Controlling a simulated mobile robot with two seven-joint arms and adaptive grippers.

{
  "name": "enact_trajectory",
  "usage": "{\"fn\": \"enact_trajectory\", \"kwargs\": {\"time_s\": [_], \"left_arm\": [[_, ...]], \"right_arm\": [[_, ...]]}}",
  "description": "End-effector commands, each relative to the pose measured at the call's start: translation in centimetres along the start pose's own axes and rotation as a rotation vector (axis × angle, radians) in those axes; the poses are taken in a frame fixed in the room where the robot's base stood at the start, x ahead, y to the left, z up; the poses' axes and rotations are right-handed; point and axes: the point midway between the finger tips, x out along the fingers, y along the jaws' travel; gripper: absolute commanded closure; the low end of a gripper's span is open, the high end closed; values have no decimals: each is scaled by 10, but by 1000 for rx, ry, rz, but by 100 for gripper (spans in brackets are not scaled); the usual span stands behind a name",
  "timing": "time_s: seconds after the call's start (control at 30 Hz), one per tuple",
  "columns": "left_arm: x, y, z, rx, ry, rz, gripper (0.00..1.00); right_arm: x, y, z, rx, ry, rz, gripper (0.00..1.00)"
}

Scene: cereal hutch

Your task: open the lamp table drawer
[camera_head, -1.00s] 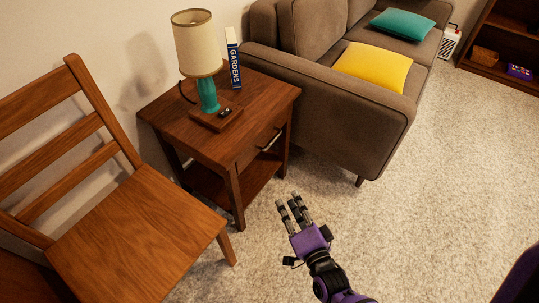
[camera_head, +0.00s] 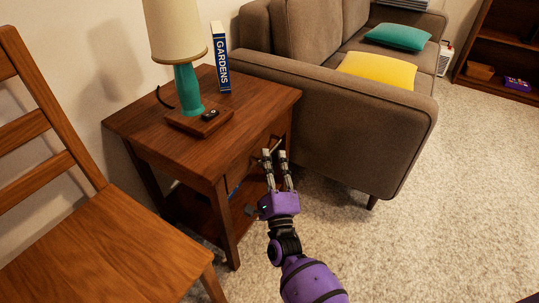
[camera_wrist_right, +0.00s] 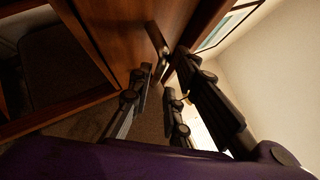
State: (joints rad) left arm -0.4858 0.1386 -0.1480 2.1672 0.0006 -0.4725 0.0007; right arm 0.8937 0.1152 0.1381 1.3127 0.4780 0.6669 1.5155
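The brown wooden lamp table (camera_head: 130,119) stands between the chair and the sofa in the head view. Its drawer front (camera_head: 239,170) faces the lower right and looks closed. The metal drawer handle shows in the wrist view (camera_wrist_right: 157,38), while my fingers partly cover it in the head view. My right gripper (camera_head: 275,158), purple with dark fingers, is at the drawer front by the handle. In the wrist view its fingers (camera_wrist_right: 165,74) are spread apart, with the handle just beyond and between the tips. I cannot tell whether they touch it. My left gripper is not in view.
A lamp (camera_head: 186,85) and a blue book (camera_head: 221,60) stand on the tabletop. A wooden chair (camera_head: 110,245) is close on the left. The brown sofa (camera_head: 345,140) stands close on the right. Carpet (camera_head: 420,220) is clear at the lower right.

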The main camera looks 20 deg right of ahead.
Motion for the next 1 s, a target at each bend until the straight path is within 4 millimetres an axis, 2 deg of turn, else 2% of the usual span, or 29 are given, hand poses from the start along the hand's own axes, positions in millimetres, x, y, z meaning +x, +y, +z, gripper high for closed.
{"fn": "enact_trajectory", "kwargs": {"time_s": [0.1, 0.3, 0.53, 0.67, 1.0], "left_arm": [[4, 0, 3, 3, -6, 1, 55], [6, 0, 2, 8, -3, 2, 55], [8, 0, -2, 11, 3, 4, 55], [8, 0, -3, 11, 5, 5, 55], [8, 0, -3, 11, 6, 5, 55]], "right_arm": [[16, 1, -1, -2, 0, 0, 83], [28, 1, 0, -2, 0, 3, 83], [28, 1, 0, -3, 0, 3, 83], [28, 1, 0, -3, 0, 3, 100], [28, 1, 0, -2, 0, 4, 100]]}}
